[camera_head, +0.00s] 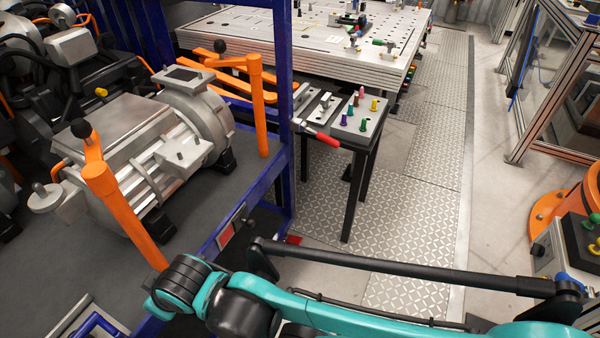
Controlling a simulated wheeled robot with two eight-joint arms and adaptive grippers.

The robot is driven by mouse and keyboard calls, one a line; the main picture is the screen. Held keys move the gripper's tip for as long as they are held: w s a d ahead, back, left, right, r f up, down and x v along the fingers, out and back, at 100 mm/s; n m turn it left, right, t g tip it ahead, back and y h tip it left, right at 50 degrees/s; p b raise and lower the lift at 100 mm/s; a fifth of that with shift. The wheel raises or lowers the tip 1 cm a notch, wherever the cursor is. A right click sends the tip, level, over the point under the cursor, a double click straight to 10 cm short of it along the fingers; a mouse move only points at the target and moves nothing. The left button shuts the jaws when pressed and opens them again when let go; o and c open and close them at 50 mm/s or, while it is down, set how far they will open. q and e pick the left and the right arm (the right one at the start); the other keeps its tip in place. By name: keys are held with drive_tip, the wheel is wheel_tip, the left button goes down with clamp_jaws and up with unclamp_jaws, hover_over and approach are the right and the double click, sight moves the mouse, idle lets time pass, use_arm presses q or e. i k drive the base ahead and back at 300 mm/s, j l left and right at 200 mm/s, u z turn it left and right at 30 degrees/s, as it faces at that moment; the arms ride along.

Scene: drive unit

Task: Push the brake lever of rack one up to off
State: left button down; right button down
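A lever with a red grip (322,138) sticks out from the blue rack post, in front of the small side table. Its grip slants down to the right. I cannot tell for sure that it is the brake lever of rack one. The blue rack frame (284,100) carries a grey motor (125,140) and orange posts with black-knobbed levers. One post (125,215) is at the near left and the other (257,105) is farther back. A teal and black arm of mine (350,318) crosses the bottom from the right. Neither gripper's fingertips show.
The small black-legged table (347,137) holds several coloured pegs. A large perforated worktable (290,45) stands behind. The tread-plate floor (400,215) is clear at centre right. An orange machine base (560,215) and a profile frame (545,110) stand at right.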

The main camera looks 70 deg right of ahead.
sight(328, 140)
drive_tip(key=j+z, duration=0.75)
drive_tip(key=k+j+z, duration=0.1)
drive_tip(key=j+z, duration=0.15)
drive_tip(key=z, duration=0.15)
drive_tip(key=k+j+z, duration=0.15)
drive_tip(key=j+z, duration=0.2)
drive_tip(key=z, duration=1.2)
drive_tip(key=i+l+u, duration=0.15)
drive_tip(key=i, duration=0.4)
drive_tip(key=i+l+u, duration=0.2)
drive_tip(key=i, duration=0.35)
drive_tip(key=i+l+u, duration=0.15)
drive_tip(key=i, duration=0.4)
drive_tip(key=i+l+u, duration=0.15)
drive_tip(key=i+l, duration=0.3)
